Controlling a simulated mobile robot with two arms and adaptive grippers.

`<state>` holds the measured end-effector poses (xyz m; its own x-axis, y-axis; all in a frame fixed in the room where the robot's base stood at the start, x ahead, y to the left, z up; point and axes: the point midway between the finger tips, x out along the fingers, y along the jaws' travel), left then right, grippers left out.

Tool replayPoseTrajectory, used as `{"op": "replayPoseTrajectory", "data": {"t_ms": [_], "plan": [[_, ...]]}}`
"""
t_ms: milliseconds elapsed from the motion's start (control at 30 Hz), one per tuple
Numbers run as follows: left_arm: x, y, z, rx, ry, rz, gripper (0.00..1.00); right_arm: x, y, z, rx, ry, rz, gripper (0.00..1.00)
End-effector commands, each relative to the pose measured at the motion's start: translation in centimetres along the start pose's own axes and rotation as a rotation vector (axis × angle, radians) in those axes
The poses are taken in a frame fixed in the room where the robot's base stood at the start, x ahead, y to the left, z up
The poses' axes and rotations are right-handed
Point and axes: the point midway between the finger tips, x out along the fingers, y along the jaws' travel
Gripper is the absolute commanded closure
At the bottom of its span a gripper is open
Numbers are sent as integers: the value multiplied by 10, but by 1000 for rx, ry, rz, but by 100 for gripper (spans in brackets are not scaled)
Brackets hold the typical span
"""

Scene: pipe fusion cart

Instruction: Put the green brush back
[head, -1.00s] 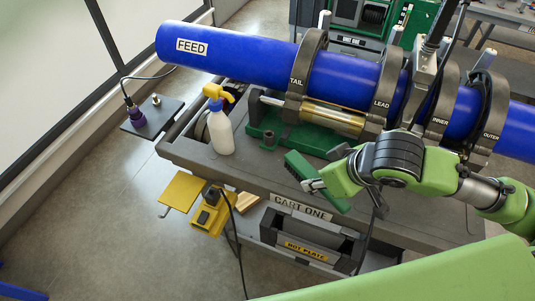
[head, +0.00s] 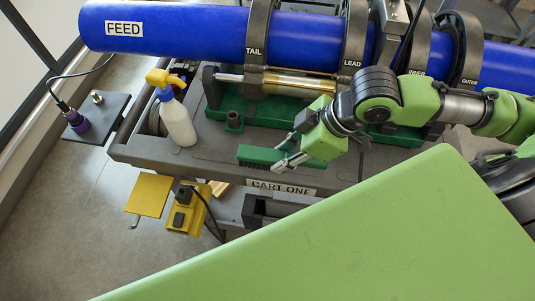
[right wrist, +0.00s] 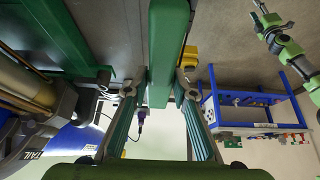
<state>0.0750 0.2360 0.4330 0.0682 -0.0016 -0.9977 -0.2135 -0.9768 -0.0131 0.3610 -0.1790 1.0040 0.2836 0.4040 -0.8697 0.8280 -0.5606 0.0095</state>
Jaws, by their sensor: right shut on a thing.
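The green brush (head: 260,155) is a long green block with a dark underside. In the head view it lies roughly level at the cart's front edge, above the CART ONE label. My right gripper (head: 284,163) is shut on it from the right. I cannot tell whether the brush touches the cart top. In the right wrist view the brush (right wrist: 168,45) runs between the two fingers and points away from the palm. A small gripper on a green arm, apparently my left gripper (right wrist: 264,20), shows at the upper right there; its jaws are too small to judge.
A spray bottle (head: 179,122) stands on the cart's left end. A green base with a small socket (head: 233,121) lies behind the brush. The blue FEED pipe (head: 190,30) runs through the clamps above. Yellow brackets (head: 150,194) hang at the cart's front left.

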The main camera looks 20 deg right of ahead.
Motion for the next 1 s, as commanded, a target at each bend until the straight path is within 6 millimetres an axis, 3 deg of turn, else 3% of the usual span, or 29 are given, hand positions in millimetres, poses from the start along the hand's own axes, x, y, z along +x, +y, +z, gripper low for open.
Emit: {"op": "replayPoseTrajectory", "data": {"t_ms": [67, 100, 233, 533, 767, 1000], "plan": [[20, -2, -8, 0, 14, -2, 60, 8, 3, 2, -5, 5, 2, 99], [6, -3, -15, 0, 21, -3, 60, 7, 12, -6, 3, 5, -2, 99], [-3, -4, -28, 0, 40, -5, 60, 24, 36, -12, 4, 5, -3, 99], [-10, -3, -20, -1, 28, -4, 60, 78, 73, -5, 1, 1, -3, 99], [-13, -3, -15, -1, 20, -3, 60, 96, 84, -2, 1, 1, -2, 99], [-24, -3, -15, -1, 19, -3, 60, 120, 82, 12, -1, 0, -2, 99]]}}
